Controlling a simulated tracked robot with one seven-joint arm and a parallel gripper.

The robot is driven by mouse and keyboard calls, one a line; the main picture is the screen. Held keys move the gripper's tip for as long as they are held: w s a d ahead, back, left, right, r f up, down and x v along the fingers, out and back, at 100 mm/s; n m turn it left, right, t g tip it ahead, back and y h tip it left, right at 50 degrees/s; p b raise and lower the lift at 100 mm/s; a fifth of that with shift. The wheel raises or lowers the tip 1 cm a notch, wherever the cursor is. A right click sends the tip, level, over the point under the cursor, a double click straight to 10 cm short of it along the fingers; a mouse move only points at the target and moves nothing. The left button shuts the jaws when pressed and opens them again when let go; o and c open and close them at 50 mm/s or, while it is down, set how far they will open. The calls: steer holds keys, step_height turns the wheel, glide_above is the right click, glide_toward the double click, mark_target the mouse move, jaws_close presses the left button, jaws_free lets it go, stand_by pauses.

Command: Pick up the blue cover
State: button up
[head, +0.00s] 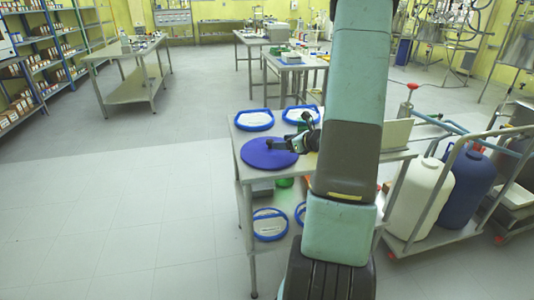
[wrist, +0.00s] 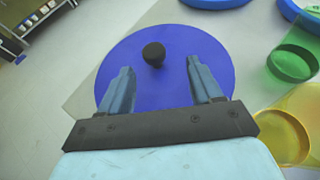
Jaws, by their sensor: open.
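The blue cover (head: 262,154) is a flat round disc on the metal table, near its left edge. In the wrist view the blue cover (wrist: 150,85) lies below my gripper, with a black round knob (wrist: 154,54) at its middle. My gripper (wrist: 157,80) is open, its two fingers apart over the disc. The knob shows between and slightly beyond the fingertips, and nothing is held. In the head view my gripper (head: 285,143) is over the right part of the disc. My arm hides part of the table.
Blue-rimmed trays (head: 254,120) sit behind the cover on the table (head: 247,182). A green round container (wrist: 292,64) and a yellow one (wrist: 284,137) show at the right. A cart with a white canister (head: 420,195) and a blue canister (head: 466,185) stands right. The left floor is clear.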

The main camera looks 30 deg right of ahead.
mark_target(270, 147)
steer(key=shift+a+x, duration=0.15)
steer(key=shift+x, duration=1.25)
steer(key=shift+a+x, duration=0.15)
steer(key=shift+x, duration=1.25)
steer(key=shift+r, duration=0.15)
jaws_close()
